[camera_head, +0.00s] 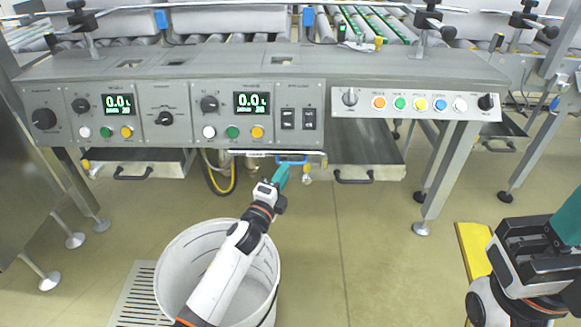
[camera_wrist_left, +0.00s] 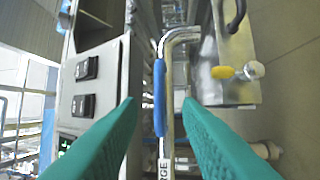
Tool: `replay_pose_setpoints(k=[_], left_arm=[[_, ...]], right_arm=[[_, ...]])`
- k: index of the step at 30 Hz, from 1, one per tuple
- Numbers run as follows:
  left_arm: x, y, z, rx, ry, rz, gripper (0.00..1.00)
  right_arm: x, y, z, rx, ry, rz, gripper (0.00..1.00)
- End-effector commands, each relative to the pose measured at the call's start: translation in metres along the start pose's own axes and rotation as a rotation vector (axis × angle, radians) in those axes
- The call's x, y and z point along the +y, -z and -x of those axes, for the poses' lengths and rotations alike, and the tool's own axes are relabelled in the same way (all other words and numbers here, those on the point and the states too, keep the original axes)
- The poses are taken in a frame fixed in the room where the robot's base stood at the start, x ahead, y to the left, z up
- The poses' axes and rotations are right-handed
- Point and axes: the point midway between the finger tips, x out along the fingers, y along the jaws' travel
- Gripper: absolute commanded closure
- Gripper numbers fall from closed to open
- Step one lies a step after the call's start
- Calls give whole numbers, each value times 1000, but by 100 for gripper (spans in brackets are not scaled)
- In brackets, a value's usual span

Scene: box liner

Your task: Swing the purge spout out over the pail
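The purge spout is a bent chrome pipe (camera_wrist_left: 170,110) in the left wrist view, with a blue grip (camera_wrist_left: 159,97) along one side. The letters "RGE" show on its lower end. The blue grip also shows in the head view (camera_head: 293,161), under the panel's front edge. My left gripper (camera_wrist_left: 165,105) is open, with its teal fingers on either side of the pipe; contact cannot be told. It also shows in the head view (camera_head: 284,169), just below the grip. The white pail (camera_head: 172,243) stands on the floor beneath my left arm. My right gripper (camera_head: 560,235) is at the right edge, partly cut off.
The control panel (camera_head: 185,112) with knobs and buttons is above the spout. Drawers with black handles hang on both sides, left (camera_head: 133,163) and right (camera_head: 367,160). A yellow-and-black hose (camera_head: 222,183) hangs left of the gripper. A floor grate (camera_head: 138,298) lies beside the pail.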

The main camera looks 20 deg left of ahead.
Motion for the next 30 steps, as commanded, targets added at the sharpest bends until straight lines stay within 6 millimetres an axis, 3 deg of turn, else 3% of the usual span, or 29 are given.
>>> replay_pose_setpoints(k=[3, 9, 20, 27, 30], left_arm=[[-2, 0, -23, 0, -3, 0, 68], [-1, 0, -46, 0, -1, 0, 68], [0, 0, -53, 0, 1, 1, 68], [0, 0, -52, 0, 0, 1, 100], [0, 0, -52, 0, 0, 1, 100]], right_arm=[[2, -4, -1, -31, -11, 4, 64], [3, -8, -8, -61, -23, 8, 64], [4, -9, -12, -67, -27, 9, 64], [4, -8, -11, -66, -27, 9, 64], [4, -8, -11, -66, -27, 9, 64]])
